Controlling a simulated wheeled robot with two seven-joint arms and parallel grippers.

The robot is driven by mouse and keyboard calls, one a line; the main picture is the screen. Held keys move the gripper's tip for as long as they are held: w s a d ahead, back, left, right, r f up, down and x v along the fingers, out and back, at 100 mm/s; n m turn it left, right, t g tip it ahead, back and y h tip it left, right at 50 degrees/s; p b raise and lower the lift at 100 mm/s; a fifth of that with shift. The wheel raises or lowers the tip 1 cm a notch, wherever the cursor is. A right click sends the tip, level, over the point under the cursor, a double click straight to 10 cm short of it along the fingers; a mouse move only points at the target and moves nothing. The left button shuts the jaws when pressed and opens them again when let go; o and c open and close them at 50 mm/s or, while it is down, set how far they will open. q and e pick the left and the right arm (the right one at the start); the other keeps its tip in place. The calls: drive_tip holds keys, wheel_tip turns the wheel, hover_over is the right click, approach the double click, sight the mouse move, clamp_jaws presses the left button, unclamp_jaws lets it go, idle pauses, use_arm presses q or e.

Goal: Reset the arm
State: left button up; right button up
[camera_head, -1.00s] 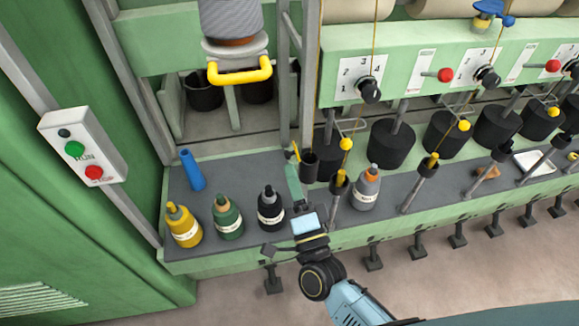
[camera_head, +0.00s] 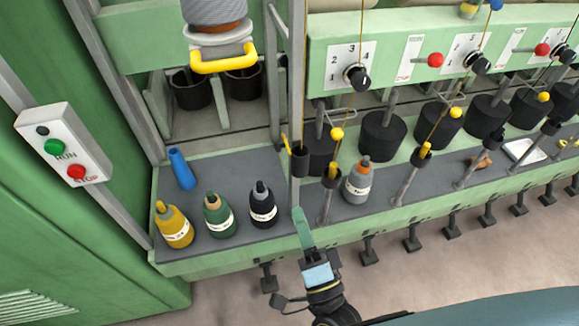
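My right gripper (camera_head: 302,226) comes in from the bottom of the view, with green fingers pointing up towards the machine's front ledge. It is just at the front edge of the grey shelf (camera_head: 225,172), right of the black bottle (camera_head: 263,206) and left of the grey bottle (camera_head: 358,182). I see no object in it. The fingers overlap from this angle, so their gap is hidden. My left gripper is out of view.
A black cup (camera_head: 299,161) on a post stands beyond the gripper. A RUN/STOP box (camera_head: 63,146) is far left. Open floor lies in front.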

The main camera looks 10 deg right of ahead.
drive_tip(key=s+d+f+n+g+b, duration=0.15)
drive_tip(key=f+n+g, duration=0.25)
drive_tip(key=f, duration=0.7)
drive_tip(key=s+d+f+n+g, duration=0.2)
drive_tip(key=s+f+n+g, duration=0.15)
drive_tip(key=f, duration=0.85)
drive_tip(key=s+d+f+n+g+b, duration=0.15)
drive_tip(key=f+n+g, duration=0.25)
drive_tip(key=f, duration=0.7)
drive_tip(key=s+d+f+n+g+h, duration=0.1)
drive_tip(key=s+d+f+n+g, duration=0.1)
drive_tip(key=s+d+f+g, duration=0.3)
drive_tip(key=s+d+f+n+g+h, duration=0.1)
drive_tip(key=s+d+f+g, duration=0.3)
drive_tip(key=s+f, duration=0.7)
drive_tip(key=s+d+n, duration=0.1)
drive_tip(key=s, duration=0.6)
drive_tip(key=shift+d+n+g+h+b, duration=0.35)
drive_tip(key=shift+h, duration=0.05)
drive_tip(key=shift+f, duration=0.1)
